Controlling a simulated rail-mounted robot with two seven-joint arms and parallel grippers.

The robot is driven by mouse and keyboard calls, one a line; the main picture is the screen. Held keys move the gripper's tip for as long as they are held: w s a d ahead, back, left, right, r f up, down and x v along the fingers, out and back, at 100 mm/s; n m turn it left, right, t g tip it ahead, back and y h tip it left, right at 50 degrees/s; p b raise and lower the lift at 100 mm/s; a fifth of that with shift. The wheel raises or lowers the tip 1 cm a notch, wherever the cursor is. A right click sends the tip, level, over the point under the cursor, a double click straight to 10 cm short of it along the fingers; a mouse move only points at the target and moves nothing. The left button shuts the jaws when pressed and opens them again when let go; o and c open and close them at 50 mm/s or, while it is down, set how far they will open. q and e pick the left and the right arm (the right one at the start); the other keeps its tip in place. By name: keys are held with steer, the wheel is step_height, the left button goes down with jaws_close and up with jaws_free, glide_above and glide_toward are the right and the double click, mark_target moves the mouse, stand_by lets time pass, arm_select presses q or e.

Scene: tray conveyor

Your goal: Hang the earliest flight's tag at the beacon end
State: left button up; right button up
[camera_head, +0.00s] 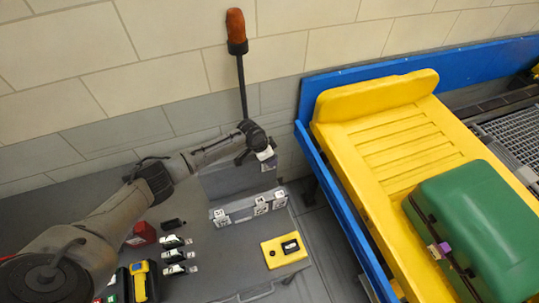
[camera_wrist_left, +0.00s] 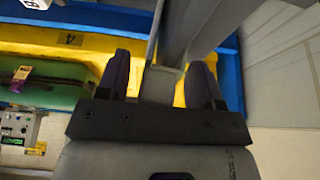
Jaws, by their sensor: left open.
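The orange beacon (camera_head: 236,25) tops a dark pole behind the rack. My left gripper (camera_head: 264,152) is above the rack, near the pole's lower part. My right gripper is not in view.
A yellow tray (camera_head: 392,140) on the blue-framed conveyor (camera_head: 337,202) holds a green suitcase (camera_head: 480,225) with a purple tag. A tiled wall stands behind.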

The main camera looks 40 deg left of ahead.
arm_select(q)
steer(key=v, duration=1.3)
steer(key=shift+r+b, duration=0.35)
steer(key=shift+s+a, duration=0.15)
